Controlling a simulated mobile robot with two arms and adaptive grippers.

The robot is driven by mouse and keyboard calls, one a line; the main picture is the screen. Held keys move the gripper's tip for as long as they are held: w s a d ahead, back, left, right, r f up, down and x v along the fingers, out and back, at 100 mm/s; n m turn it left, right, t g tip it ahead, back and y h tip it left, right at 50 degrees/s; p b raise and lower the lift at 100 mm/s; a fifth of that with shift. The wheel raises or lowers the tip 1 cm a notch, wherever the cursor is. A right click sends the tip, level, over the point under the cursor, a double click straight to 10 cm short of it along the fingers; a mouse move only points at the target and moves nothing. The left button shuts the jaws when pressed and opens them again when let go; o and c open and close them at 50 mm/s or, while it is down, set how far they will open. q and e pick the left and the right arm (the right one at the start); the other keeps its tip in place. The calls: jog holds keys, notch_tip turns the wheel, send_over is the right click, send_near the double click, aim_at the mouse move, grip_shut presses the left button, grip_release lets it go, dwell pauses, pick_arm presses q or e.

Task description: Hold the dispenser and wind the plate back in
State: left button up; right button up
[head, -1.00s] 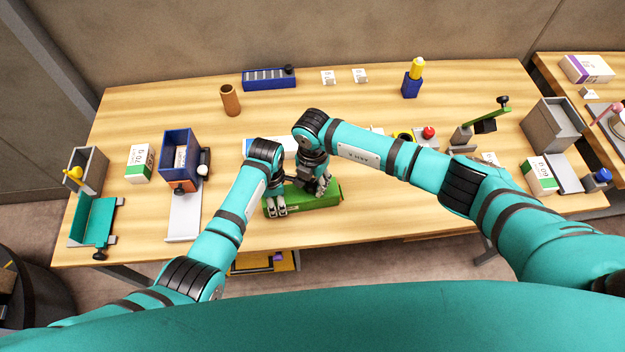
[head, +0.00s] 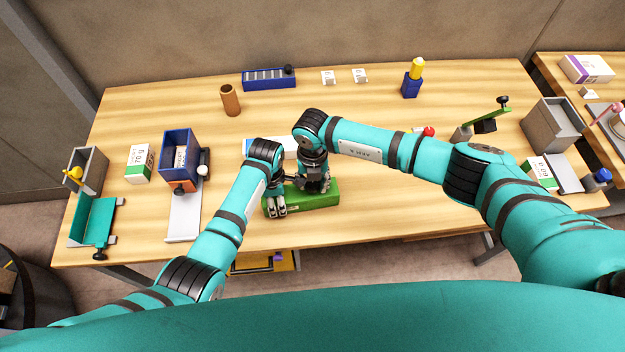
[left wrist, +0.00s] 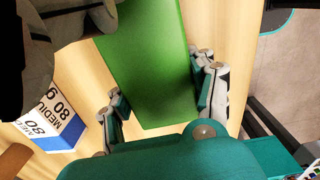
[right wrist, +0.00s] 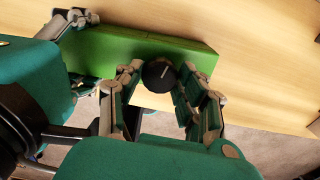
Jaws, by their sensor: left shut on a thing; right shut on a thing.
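The dispenser is a long green box (head: 318,195) lying on the table in front of me; it also shows in the left wrist view (left wrist: 150,60) and the right wrist view (right wrist: 180,50). My left gripper (head: 277,208) is shut across its left end, with fingers on both sides in the left wrist view (left wrist: 160,105). My right gripper (head: 313,186) is over the box's middle. In the right wrist view its fingers (right wrist: 160,85) close around a round black knob (right wrist: 158,75) with a pale mark. The plate is not clearly visible.
A white and blue ream (left wrist: 55,120) lies just behind the box. A blue bin (head: 178,150) with a white tray (head: 184,218) stands to the left. A brown cup (head: 230,100) stands behind.

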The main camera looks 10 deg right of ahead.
aim_at(315, 183)
dwell(0.3)
jog(key=o, duration=1.2)
jog(key=shift+c, duration=0.2)
jog(key=m, duration=0.7)
notch_tip(315, 183, up, 12)
jog(key=m, duration=0.1)
jog(key=s+d+f+m, duration=0.2)
jog(key=d+f+m, duration=0.2)
jog(key=d, duration=0.5)
jog(key=s+d+f+m, duration=0.2)
jog(key=d+f+m, duration=0.2)
jog(key=d, duration=0.5)
jog(key=s+d+f+m, duration=0.2)
jog(key=d+f+m, duration=0.2)
jog(key=d, duration=0.5)
jog(key=shift+d+f+g+y, duration=0.2)
jog(key=shift+f+g+y, duration=0.15)
jog(key=shift+f, duration=0.4)
jog(key=shift+s+d+f+m, duration=0.1)
jog(key=shift+s+d+m, duration=0.15)
jog(key=shift+d+m, duration=0.35)
